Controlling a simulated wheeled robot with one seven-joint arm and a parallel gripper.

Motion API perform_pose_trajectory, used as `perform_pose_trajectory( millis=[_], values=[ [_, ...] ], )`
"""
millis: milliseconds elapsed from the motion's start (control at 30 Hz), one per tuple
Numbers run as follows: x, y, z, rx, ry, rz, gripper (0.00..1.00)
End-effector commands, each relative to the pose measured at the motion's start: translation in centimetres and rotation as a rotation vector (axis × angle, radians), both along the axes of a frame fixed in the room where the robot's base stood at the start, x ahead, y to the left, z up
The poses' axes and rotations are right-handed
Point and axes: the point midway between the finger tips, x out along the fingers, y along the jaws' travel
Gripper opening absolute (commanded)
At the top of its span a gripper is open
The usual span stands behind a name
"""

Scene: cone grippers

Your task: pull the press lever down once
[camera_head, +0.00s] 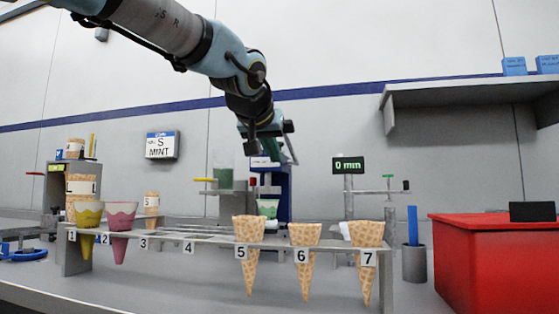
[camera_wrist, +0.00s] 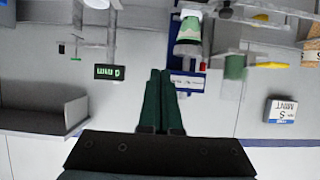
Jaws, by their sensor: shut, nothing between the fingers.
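A blue press-like stand (camera_head: 284,190) stands behind the cone rack, with a green and white cup (camera_head: 267,207) at it. A small red knob (camera_head: 252,181) is at its left side; this may be the lever's end, but the lever arm is hard to make out. My gripper (camera_head: 293,160) is in front of and above the stand, hiding part of its top. In the wrist view, which is upside down, the shut, empty green fingers (camera_wrist: 160,74) point toward the blue stand (camera_wrist: 188,82). The red knob (camera_wrist: 202,67) shows to the right, apart from the fingers.
A rack (camera_head: 200,239) holds several cones and cups in front. A green container (camera_head: 223,178) with a yellow handle (camera_head: 205,180) stands left of the blue stand. A display (camera_head: 348,165) on a post is to the right. A red box (camera_head: 490,255) fills the right side.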

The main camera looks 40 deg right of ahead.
Motion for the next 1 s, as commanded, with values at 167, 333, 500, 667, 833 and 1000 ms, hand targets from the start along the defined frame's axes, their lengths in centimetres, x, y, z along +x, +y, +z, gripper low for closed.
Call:
perform_pose_trajectory(
  millis=[167,333,500,667,833,1000],
  values=[
    [-1.9,2.8,1.5,-0.007,-0.004,-0.001,0.00],
    [-2.7,4.1,2.1,-0.006,-0.003,-0.002,0.00],
    [-3.0,4.5,2.3,-0.007,-0.004,-0.002,0.00],
    [-3.0,4.5,2.3,-0.007,-0.004,-0.002,0.00],
    [-3.0,4.5,2.3,-0.007,-0.004,-0.002,0.00],
    [-3.0,4.5,2.3,-0.007,-0.004,-0.002,0.00]
  ],
)
